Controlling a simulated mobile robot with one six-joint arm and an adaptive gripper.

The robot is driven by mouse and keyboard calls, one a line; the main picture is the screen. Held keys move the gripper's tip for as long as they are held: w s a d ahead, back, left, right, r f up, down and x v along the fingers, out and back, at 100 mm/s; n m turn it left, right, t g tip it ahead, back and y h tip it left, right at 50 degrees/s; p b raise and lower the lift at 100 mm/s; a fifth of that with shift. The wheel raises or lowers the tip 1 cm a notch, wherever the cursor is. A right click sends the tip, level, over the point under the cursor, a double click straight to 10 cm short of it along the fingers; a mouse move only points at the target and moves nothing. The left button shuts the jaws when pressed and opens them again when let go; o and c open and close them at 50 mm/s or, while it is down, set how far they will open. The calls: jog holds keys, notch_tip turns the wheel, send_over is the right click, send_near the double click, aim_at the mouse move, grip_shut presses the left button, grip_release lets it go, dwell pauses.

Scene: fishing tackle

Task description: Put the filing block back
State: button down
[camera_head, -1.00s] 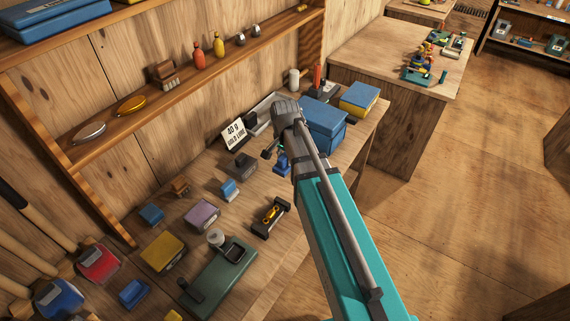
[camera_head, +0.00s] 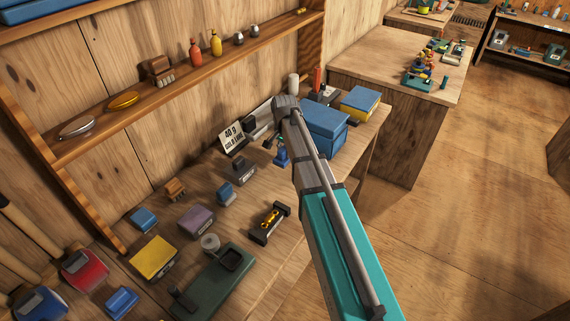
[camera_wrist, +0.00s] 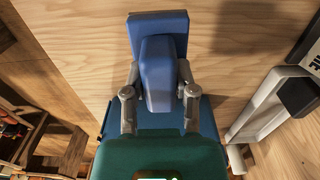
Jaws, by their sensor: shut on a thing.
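My gripper (camera_wrist: 159,74) is shut on a blue block, which I take to be the filing block (camera_wrist: 160,22). The block has a wide flat end and a narrower raised body between my two grey fingers. It is clear of the bench top, and a shadow falls on the wood to its right. In the head view the filing block (camera_head: 281,156) shows below my wrist, left of the large blue box. My forearm hides part of the gripper there.
The blue box (camera_head: 326,128) and a yellow box (camera_head: 360,102) stand at the bench's right end. A sign (camera_head: 232,138) and a pale-rimmed tray (camera_wrist: 268,98) are near the wall. A dark green tray (camera_head: 215,285) and several small boxes fill the front. Some bare wood lies between.

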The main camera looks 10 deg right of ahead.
aim_at(285, 158)
jog(key=shift+w+d+f+b, duration=0.2)
jog(key=shift+w+f+b, duration=0.8)
jog(key=shift+f, duration=0.35)
jog(key=shift+w+d+f+b, duration=0.1)
jog(key=shift+w+f+b, duration=0.5)
jog(key=shift+f+b, duration=0.1)
jog(key=shift+s+f+b, duration=0.15)
jog(key=shift+f+b, duration=1.1)
jog(key=shift+f, duration=0.05)
jog(key=shift+f, duration=0.15)
jog(key=shift+c, duration=2)
grip_release()
jog(key=shift+r, duration=0.25)
notch_tip(285, 158, up, 12)
jog(key=p, duration=1.2)
